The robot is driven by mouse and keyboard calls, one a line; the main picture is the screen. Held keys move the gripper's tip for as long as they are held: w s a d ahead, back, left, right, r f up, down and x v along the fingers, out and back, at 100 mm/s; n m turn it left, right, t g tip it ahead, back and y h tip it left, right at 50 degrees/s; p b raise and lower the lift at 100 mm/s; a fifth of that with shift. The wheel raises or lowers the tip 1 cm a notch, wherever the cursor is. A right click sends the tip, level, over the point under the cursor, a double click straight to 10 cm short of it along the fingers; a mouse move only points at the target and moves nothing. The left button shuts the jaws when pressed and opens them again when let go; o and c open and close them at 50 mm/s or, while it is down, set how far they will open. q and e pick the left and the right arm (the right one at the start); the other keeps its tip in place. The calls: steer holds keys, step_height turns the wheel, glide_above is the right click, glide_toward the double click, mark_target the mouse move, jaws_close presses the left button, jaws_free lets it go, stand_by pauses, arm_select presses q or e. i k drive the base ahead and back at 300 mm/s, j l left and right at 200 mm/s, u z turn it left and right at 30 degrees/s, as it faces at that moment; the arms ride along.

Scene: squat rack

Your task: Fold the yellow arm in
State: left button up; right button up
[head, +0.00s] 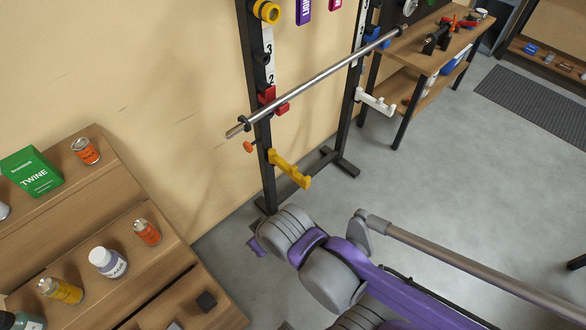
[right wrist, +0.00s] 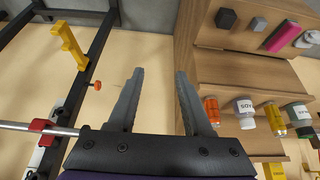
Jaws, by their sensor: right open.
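The yellow arm (head: 289,168) sticks out from the lower part of the rack's near black upright (head: 262,120), pointing down and right in the head view, with an upturned end. It shows at the upper left of the right wrist view (right wrist: 68,45), beside the upright. An orange knob (head: 248,147) sits on the upright just above it. My right gripper (right wrist: 160,72) is open and empty, with the yellow arm off to the left of its fingers. In the head view my purple and grey arm hides its fingers. My left gripper is not in view.
A steel bar (head: 320,80) rests across the rack above the yellow arm, near a red hook (head: 267,95). A white arm (head: 375,102) juts from the far upright. A stepped wooden shelf (head: 110,215) with cans and bottles stands left. Grey floor (head: 440,160) is open to the right.

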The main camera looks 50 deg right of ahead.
mark_target(292, 171)
steer(key=z, duration=1.5)
steer(key=i+l+u, duration=0.25)
steer(key=l, duration=0.25)
steer(key=i, duration=0.1)
